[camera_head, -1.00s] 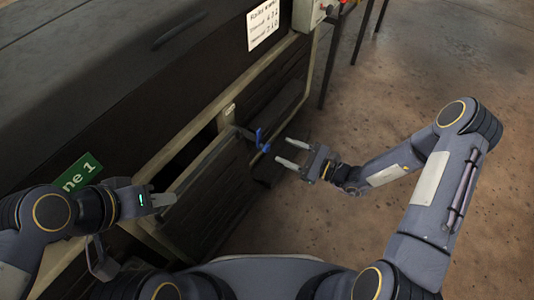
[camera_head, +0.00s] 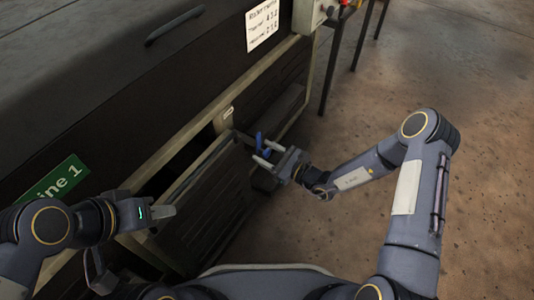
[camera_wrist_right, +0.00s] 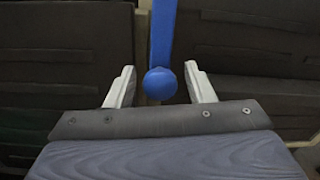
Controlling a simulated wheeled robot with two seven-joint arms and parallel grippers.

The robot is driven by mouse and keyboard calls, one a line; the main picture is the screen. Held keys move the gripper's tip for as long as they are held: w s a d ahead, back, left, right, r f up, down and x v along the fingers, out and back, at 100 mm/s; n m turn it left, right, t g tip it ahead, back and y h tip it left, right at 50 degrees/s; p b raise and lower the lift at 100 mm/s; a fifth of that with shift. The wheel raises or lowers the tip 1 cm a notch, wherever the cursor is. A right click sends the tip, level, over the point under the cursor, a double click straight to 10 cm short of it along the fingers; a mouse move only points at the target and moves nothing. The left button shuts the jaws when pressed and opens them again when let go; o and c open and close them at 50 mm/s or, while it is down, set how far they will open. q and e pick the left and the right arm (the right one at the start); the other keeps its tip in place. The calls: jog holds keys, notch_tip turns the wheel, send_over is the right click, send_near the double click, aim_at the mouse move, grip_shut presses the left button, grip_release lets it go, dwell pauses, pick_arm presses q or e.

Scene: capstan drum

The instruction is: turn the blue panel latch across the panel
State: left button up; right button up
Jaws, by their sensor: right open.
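The blue panel latch (camera_head: 261,143) sits at the edge of the dark slatted panel (camera_head: 206,205) on the machine's lower side. In the right wrist view the latch's blue bar (camera_wrist_right: 162,40) runs up from a round blue knob (camera_wrist_right: 160,83). My right gripper (camera_head: 267,152) is open at the latch. In the wrist view its two fingers stand on either side of the knob, with gaps showing on both sides. My left gripper (camera_head: 163,212) is at the lower left by the panel's near end, away from the latch; its finger opening cannot be made out.
A green sign (camera_head: 52,190) is on the machine at the left. A dark gap (camera_head: 180,165) shows above the panel. A white label (camera_head: 262,24) and a control box (camera_head: 310,14) are at the top.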

grip_shut()
jog(key=shift+n, duration=0.3)
jog(key=n+p, duration=0.1)
jog(key=n, duration=0.2)
jog(key=shift+n, duration=0.3)
jog(key=n, duration=0.4)
jog(key=shift+n+p, duration=0.3)
jog(key=n, duration=0.4)
jog(key=shift+n, duration=0.3)
jog(key=shift+f+n+p, duration=0.1)
jog(key=shift+n+p, duration=0.25)
jog(key=shift+n, duration=2.05)
jog(key=shift+s, duration=0.1)
